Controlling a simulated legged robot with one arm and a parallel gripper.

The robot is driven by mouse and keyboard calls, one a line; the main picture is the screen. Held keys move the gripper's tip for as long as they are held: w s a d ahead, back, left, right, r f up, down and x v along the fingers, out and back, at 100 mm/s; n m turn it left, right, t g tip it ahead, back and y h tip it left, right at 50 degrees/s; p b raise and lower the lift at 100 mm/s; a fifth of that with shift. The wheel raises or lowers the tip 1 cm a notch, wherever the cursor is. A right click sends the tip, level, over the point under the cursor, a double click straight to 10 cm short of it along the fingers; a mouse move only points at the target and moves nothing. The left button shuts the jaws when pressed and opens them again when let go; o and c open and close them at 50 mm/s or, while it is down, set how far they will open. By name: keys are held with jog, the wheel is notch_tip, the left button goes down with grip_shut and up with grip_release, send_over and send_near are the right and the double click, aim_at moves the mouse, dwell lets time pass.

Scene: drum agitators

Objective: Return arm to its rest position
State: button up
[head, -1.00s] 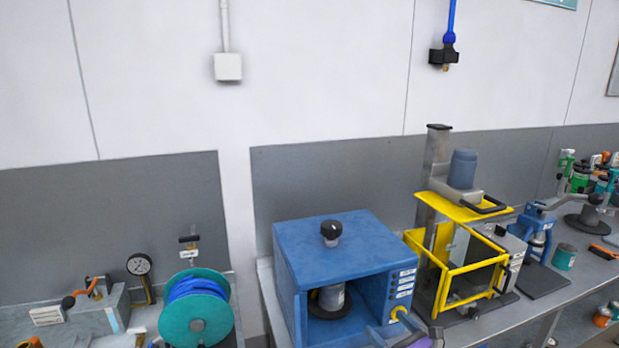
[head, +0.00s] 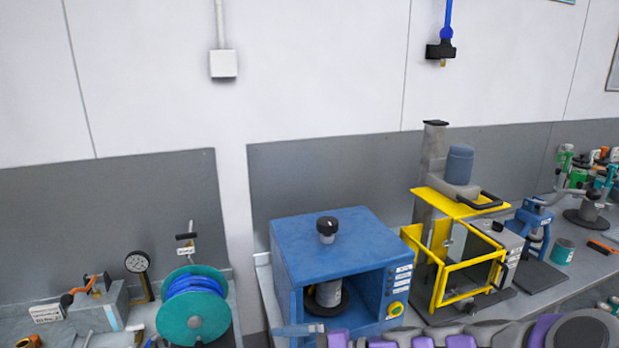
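My arm lies across the bottom edge of the head view, its dark grey and purple links running from the lower right toward the middle. At its left end is my gripper (head: 298,330), in front of the blue drum agitator box (head: 335,240). Only a grey-blue piece of the gripper shows, and the frame edge cuts off the rest. I cannot tell whether it is open or shut. No held object shows. The box has a black knob on top, an open front and a grey can (head: 328,293) inside.
A yellow-framed machine (head: 470,280) stands right of the box, with a blue press (head: 533,225) beyond it. A teal cable reel (head: 193,310) and a dial gauge (head: 138,262) are at left. A gap separates the benches. A black connector (head: 440,50) hangs above.

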jog(key=s+f+n+g+h, duration=0.35)
jog(key=s+n+h, duration=0.2)
jog(key=s, duration=0.55)
jog(key=s+d+f+n+h, duration=0.1)
jog(key=s+d+n+h, duration=0.1)
jog(key=s+d+h, duration=0.55)
jog(key=s+d+f+n+h, duration=0.15)
jog(key=s+d, duration=0.25)
jog(key=d, duration=0.6)
notch_tip(320, 180, down, 9)
jog(key=b, duration=1)
jog(key=shift+a+f+h, duration=0.15)
jog(key=shift+a+h, duration=0.15)
jog(key=shift+h, duration=0.05)
jog(key=shift+c, duration=0.5)
